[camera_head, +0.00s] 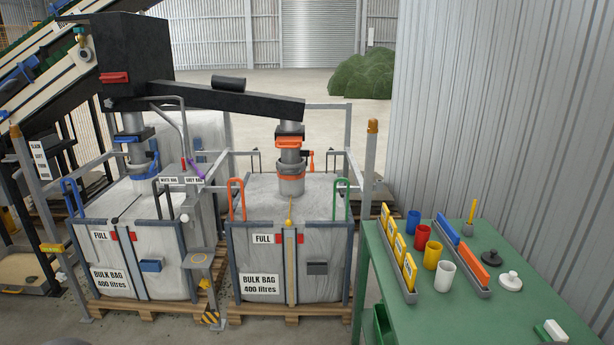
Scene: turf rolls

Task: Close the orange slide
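The orange slide (289,142) is on the spout under the right end of the black chute (230,98). Its orange handle faces me, and a dark plate shows just above it. I cannot tell from here how far the slide is in or out. Below it the grey spout (290,157) runs down to an orange band (290,175) at the neck of the right bulk bag (325,192). A small orange lever (311,160) is at the right of the spout.
A blue slide (127,139) is on the left spout above the left bulk bag (112,200). Posts and coloured hooks surround both bags. A green table (470,315) with cups and racks stands at the right. Open floor lies behind the bags.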

